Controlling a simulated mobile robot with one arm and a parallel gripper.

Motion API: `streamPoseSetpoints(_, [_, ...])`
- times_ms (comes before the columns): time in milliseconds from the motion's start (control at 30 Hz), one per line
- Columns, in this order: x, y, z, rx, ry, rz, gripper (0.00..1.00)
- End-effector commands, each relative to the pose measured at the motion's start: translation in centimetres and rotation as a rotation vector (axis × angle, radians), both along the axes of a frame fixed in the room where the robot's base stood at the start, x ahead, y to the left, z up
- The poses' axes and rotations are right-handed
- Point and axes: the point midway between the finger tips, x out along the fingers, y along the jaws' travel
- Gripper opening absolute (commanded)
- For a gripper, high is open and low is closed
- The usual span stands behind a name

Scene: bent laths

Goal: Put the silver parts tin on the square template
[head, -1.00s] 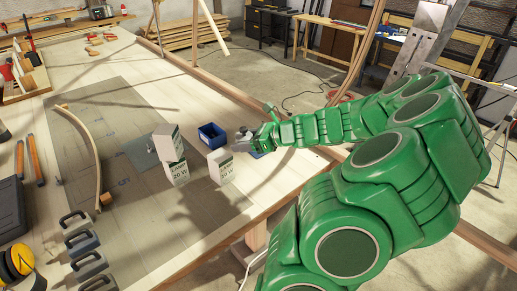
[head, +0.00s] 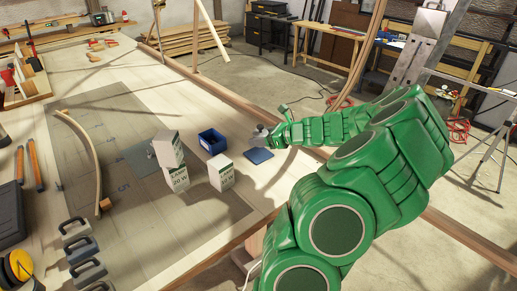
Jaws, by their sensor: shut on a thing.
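My gripper (head: 267,134) is near the right edge of the workbench, shut on a small grey, silvery thing (head: 260,132) that looks like the silver parts tin. The fingers and the tin are small and hard to tell apart here. A flat dark blue square (head: 258,156), which looks like the square template, lies on the bench just below and in front of the gripper. Its visible top is bare. The held thing appears above its far edge; I cannot tell the exact height.
A blue open bin (head: 212,147) stands left of the gripper. A bent lath (head: 90,150) and several handled blocks (head: 83,253) lie further left.

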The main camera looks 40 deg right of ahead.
Motion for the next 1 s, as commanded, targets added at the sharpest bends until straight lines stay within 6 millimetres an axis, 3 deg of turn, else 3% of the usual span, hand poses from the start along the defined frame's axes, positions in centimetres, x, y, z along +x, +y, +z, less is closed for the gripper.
streamPoseSetpoints(500, [4.0,-2.7,-4.9,-0.002,-0.001,0.001,0.14])
streamPoseSetpoints(1000, [5.0,-3.5,-7.5,-0.001,0.001,0.0,0.14])
